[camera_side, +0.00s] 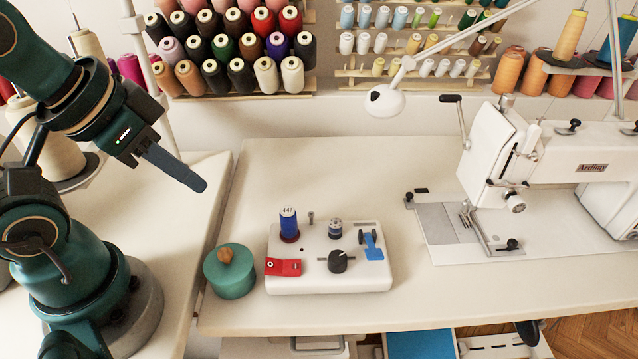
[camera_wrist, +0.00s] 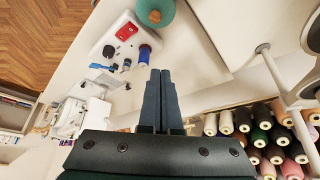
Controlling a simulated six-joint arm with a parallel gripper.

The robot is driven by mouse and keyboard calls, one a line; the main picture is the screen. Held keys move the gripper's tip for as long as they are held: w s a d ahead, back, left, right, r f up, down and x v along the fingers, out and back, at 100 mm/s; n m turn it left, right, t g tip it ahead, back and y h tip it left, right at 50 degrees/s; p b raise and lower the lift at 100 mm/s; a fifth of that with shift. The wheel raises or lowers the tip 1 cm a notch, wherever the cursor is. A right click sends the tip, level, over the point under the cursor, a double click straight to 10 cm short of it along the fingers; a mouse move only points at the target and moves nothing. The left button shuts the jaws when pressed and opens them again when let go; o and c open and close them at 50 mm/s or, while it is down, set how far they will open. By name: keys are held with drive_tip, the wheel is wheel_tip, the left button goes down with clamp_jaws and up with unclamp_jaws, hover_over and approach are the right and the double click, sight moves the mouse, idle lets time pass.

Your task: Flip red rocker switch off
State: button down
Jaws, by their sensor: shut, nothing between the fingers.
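The red rocker switch (camera_side: 283,267) sits at the front left corner of a white box (camera_side: 325,283) on the table. It also shows in the wrist view (camera_wrist: 127,31), near the top. I cannot tell its on or off position. My gripper (camera_side: 200,184) is shut and empty, up in the air to the left of the box and well apart from the switch. Its two closed fingers show in the wrist view (camera_wrist: 160,72). The box also bears a blue thread spool (camera_side: 289,224), a black knob (camera_side: 338,261) and a blue lever (camera_side: 372,246).
A green round pot (camera_side: 230,271) with a wooden knob stands close to the left of the box. A white sewing machine (camera_side: 555,165) stands at the right. Thread racks (camera_side: 230,50) hang at the back. A lamp head (camera_side: 385,101) hangs above the table's back. The table behind the box is clear.

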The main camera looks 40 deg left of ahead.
drive_tip(key=w+d+r+m+g, duration=0.2)
drive_tip(key=w+r+m+g, duration=0.1)
drive_tip(key=w+r+m, duration=0.15)
drive_tip(key=m+g+y, duration=0.1)
drive_tip(key=m+g, duration=0.3)
hover_over(273, 260)
drive_tip(key=w+d, duration=0.2)
wheel_tip(273, 260, down, 4)
drive_tip(key=shift+s+f, duration=0.1)
drive_tip(key=shift+f, duration=0.1)
drive_tip(key=f, duration=0.4)
drive_tip(key=s+a+f, duration=0.1)
drive_tip(key=f, duration=0.8)
drive_tip(key=shift+s+a+f, duration=0.25)
drive_tip(key=shift+a+f, duration=0.05)
drive_tip(key=shift+f, duration=0.05)
